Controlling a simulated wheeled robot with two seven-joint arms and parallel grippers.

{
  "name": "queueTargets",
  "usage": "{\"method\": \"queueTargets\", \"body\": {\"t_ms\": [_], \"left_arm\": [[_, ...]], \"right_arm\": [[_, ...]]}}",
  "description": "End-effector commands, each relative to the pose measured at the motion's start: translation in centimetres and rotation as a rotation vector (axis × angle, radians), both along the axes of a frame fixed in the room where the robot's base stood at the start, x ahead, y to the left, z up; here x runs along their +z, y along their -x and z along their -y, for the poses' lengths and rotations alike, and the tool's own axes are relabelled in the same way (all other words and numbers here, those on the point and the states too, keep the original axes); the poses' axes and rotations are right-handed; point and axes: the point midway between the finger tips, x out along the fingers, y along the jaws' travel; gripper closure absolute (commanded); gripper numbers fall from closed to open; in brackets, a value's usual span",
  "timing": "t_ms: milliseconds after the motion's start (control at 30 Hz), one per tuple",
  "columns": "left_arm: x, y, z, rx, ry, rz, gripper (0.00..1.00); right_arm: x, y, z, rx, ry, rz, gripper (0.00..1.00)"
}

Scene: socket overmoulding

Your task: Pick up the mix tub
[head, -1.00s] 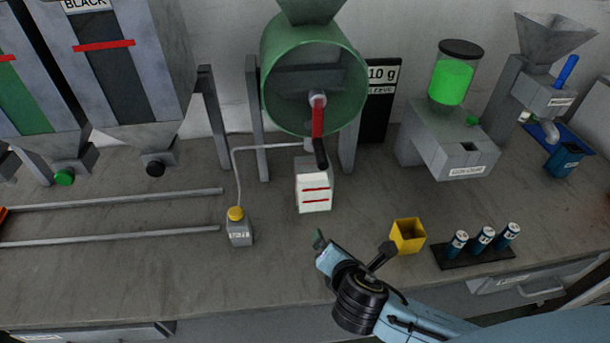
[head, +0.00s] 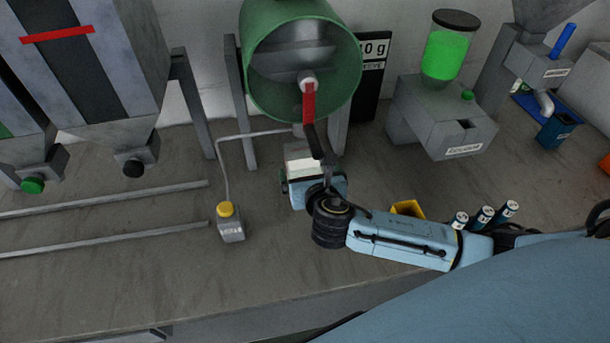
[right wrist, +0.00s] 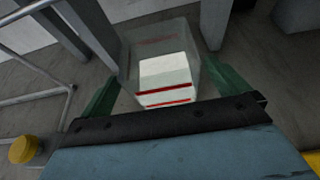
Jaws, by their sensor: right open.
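The mix tub, a translucent box with a white front and red lines, stands on the bench under the green drum. In the head view its upper part (head: 299,155) shows and my right gripper hides the lower part. In the right wrist view the tub (right wrist: 165,72) sits between the two green fingers. My right gripper (head: 312,183) is open, one finger on each side of the tub; it also shows in the right wrist view (right wrist: 162,92). I cannot tell whether the fingers touch the tub. My left gripper is not in view.
A yellow cup (head: 408,208) and several small cylinders (head: 485,215) are to the right, partly behind my arm.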

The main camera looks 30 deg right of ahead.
Motion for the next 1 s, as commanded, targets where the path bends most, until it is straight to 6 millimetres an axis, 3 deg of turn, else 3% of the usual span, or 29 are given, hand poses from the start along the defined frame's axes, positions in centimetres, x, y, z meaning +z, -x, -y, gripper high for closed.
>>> {"method": "queueTargets", "body": {"t_ms": [300,600,1000], "left_arm": [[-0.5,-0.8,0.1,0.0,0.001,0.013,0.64],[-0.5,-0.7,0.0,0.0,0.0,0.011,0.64],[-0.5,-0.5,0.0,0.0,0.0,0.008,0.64]], "right_arm": [[-0.3,-4.4,1.2,-0.002,-0.001,0.0,0.0],[-0.4,-4.7,1.2,0.0,-0.001,0.0,0.01],[-0.4,-4.7,1.2,0.0,-0.001,0.0,0.54]]}}
